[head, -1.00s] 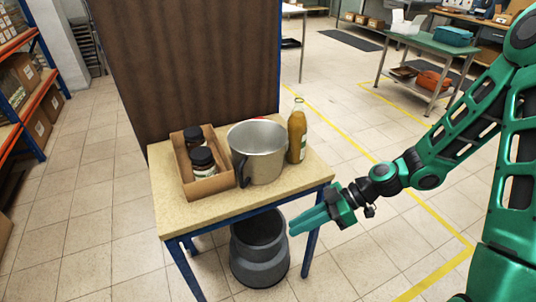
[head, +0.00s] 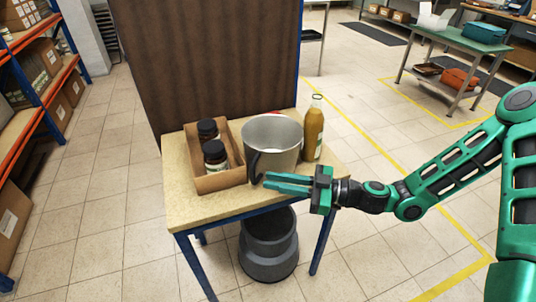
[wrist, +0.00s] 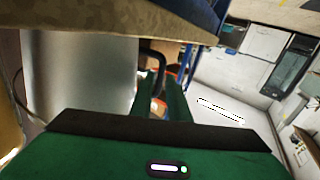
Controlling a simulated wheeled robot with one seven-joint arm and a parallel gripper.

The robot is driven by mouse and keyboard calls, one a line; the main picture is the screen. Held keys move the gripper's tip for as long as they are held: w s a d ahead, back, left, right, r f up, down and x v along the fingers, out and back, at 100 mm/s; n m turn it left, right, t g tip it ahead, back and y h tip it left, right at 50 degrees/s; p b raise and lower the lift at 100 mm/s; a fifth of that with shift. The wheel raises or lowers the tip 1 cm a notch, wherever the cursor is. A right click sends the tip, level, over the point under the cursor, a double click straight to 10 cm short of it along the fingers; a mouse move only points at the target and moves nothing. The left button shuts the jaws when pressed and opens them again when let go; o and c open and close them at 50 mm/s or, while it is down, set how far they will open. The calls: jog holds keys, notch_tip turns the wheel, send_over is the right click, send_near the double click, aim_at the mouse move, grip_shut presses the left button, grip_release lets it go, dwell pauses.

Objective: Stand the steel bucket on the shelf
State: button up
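The steel bucket (head: 280,132) stands upright on the small wooden-topped table (head: 200,212), with its dark handle (head: 253,167) toward the front left. My gripper (head: 266,181) is at the table's front edge, by the handle, with its two green fingers apart. In the wrist view the bucket's wall (wrist: 80,80) fills the left side, and the dark handle (wrist: 160,62) shows just beyond the finger gap. I cannot tell if a finger touches it. A shelf rack with orange beams (head: 46,96) and blue posts stands at the left.
An open cardboard box (head: 220,183) with two dark-lidded jars stands left of the bucket. A yellow-brown bottle (head: 314,130) stands close on its right. A brown panel (head: 210,70) rises behind. A dark grey bin (head: 268,262) is under the table. Boxes occupy parts of the rack.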

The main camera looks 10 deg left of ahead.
aim_at(256, 180)
jog(key=shift+a+f, duration=0.2)
jog(key=shift+a, duration=1.4)
jog(key=shift+a+f, duration=0.15)
jog(key=shift+a, duration=1.45)
grip_shut()
